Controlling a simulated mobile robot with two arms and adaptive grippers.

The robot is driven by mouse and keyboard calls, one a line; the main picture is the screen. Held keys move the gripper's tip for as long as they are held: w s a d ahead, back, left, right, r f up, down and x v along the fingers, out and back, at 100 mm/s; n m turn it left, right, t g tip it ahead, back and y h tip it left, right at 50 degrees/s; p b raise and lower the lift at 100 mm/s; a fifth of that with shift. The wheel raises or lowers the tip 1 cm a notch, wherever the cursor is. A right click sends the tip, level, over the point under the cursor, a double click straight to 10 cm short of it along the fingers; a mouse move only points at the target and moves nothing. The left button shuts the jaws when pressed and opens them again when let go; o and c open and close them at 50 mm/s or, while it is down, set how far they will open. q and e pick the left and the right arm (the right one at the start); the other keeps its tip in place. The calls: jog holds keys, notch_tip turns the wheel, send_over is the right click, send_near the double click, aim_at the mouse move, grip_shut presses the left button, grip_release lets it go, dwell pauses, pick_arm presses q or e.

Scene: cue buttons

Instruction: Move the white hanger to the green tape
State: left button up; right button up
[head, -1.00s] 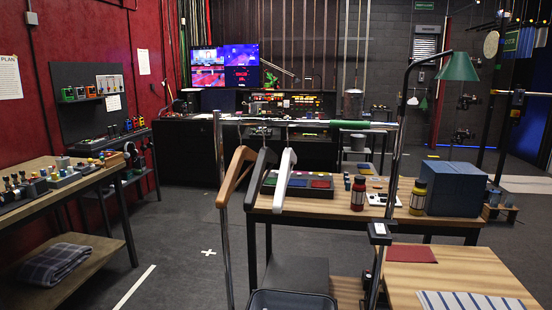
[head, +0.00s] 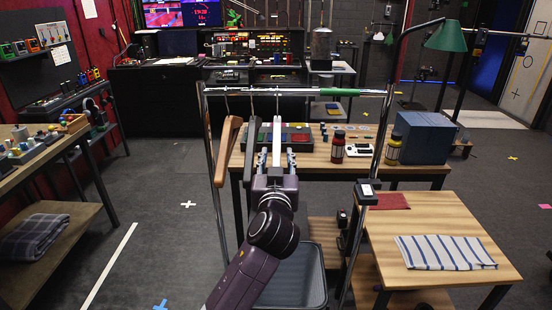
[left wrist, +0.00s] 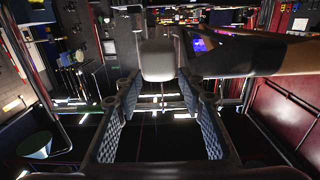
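The white hanger (head: 277,140) hangs from the metal rail (head: 240,91), left of the green tape (head: 338,91) wrapped around that rail. The dark hanger (head: 251,145) and the brown hanger (head: 226,150) hang to its left. My left gripper (head: 276,163) is at the white hanger's lower part, one finger on each side. In the left wrist view my left gripper (left wrist: 160,85) has its fingers apart, with the white hanger's end (left wrist: 158,60) in the gap at the fingertips. I cannot tell whether they touch it. My right gripper is not in view.
A wooden table (head: 315,160) behind the rack holds a red bottle (head: 337,149), a yellow bottle (head: 393,150) and a blue box (head: 424,140). A lower table (head: 440,210) with a striped cloth (head: 445,252) stands at right. A grey bin (head: 300,275) is below the rack.

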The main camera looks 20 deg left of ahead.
aim_at(277, 149)
pick_arm(q)
jog(key=shift+p+x, duration=0.55)
jog(key=shift+x, duration=1.75)
grip_shut()
